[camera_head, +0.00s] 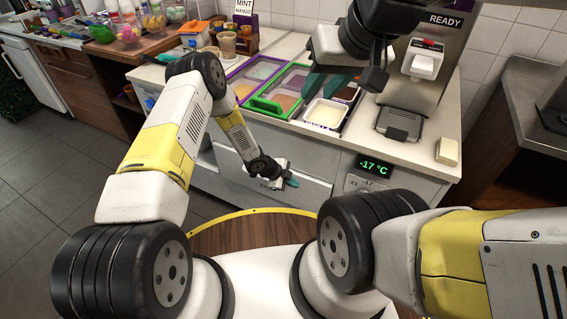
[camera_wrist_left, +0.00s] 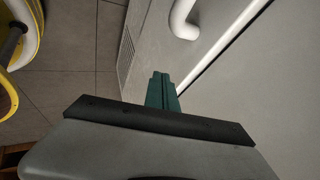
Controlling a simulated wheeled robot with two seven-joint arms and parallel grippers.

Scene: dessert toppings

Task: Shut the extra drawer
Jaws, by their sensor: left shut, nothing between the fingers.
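The freezer counter's pale grey drawer front (camera_head: 309,188) is in the head view, below the toppings. Part of its dark lettering is hidden by my left gripper. I cannot tell whether the drawer stands slightly out. My left gripper (camera_head: 291,182) is in front of it, its teal fingers together and empty. In the left wrist view the closed fingers (camera_wrist_left: 162,92) point along a pale grey front (camera_wrist_left: 235,105) with a bright edge, and a white curved handle (camera_wrist_left: 184,18) lies beyond them. My right gripper (camera_head: 327,84) hangs above the topping tubs with its teal fingers apart.
A temperature display (camera_head: 374,168) is on the counter front, right of the drawer. Grey floor (camera_head: 45,190) is clear at left.

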